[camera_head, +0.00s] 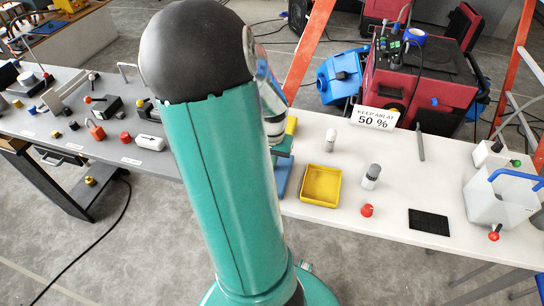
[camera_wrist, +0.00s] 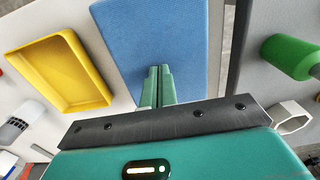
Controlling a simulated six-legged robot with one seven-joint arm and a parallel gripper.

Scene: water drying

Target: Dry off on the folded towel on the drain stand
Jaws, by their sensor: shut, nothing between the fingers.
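The blue folded towel (camera_wrist: 150,35) is a flat, textured rectangle filling the top middle of the wrist view. In the head view a blue strip of it (camera_head: 282,174) shows just right of my green arm, on the white table; the rest is hidden behind the arm. My gripper (camera_wrist: 159,70) is shut and empty, its two green fingers together. In the wrist view the fingertips overlap the towel's near part; I cannot tell whether they touch it. A separate drain stand cannot be made out.
A yellow tray (camera_head: 321,185) lies right of the towel. A grey-capped bottle (camera_head: 371,176), a red knob (camera_head: 366,210) and a black pad (camera_head: 429,221) stand farther right. A sign (camera_head: 375,117) stands at the back edge. A green cylinder (camera_wrist: 290,57) is right in the wrist view.

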